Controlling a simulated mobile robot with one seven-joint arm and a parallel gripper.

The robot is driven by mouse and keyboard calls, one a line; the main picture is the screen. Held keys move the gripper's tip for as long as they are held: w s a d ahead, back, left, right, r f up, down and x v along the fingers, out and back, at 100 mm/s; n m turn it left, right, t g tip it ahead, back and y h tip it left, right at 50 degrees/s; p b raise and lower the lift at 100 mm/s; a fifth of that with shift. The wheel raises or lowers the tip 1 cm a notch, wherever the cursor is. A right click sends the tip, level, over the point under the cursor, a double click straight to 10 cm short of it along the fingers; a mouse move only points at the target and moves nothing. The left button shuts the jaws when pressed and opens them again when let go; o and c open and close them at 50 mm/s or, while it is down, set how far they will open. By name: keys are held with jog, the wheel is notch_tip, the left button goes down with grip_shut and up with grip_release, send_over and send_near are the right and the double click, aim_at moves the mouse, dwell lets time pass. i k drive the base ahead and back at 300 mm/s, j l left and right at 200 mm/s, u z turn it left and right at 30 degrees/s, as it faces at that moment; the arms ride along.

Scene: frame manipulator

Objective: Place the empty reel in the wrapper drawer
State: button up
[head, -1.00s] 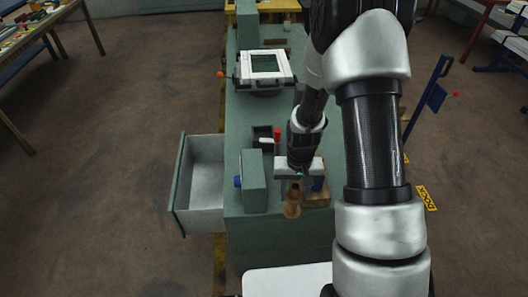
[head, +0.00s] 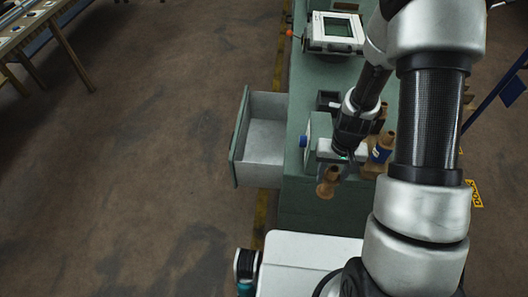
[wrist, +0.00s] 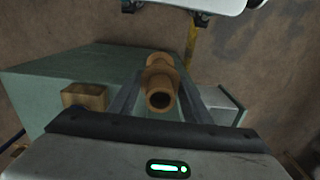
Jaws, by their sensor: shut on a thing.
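The empty reel (head: 327,184) is a brown wooden spool with a narrow waist. My gripper (head: 328,175) is shut on it and holds it near the front of the green bench. In the wrist view the reel (wrist: 160,88) sits between the two fingers, one open end facing the camera. The wrapper drawer (head: 264,139) is pulled out from the bench's left side, to the left of my gripper. Its visible pale grey inside looks empty. The reel is apart from the drawer.
A reel with a blue band (head: 381,149) stands right of my gripper. A green upright housing (head: 309,137) stands between the drawer and my gripper. A white-framed screen unit (head: 335,33) is farther back on the bench (head: 312,206). Open floor lies left of the drawer.

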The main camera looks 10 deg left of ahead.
aim_at(260, 154)
jog(key=j, duration=0.5)
jog(key=k+j+z, duration=0.15)
jog(key=j, duration=0.3)
jog(key=j+z, duration=0.15)
jog(key=j, duration=0.85)
jog(key=i+j+z, duration=0.1)
jog(key=j, duration=0.2)
jog(key=i+j, duration=0.15)
jog(key=j, duration=0.15)
jog(key=i+j+z, duration=0.15)
jog(key=j, duration=0.15)
jog(key=i+j, duration=0.4)
jog(key=j, duration=0.15)
jog(key=i+l+z, duration=0.05)
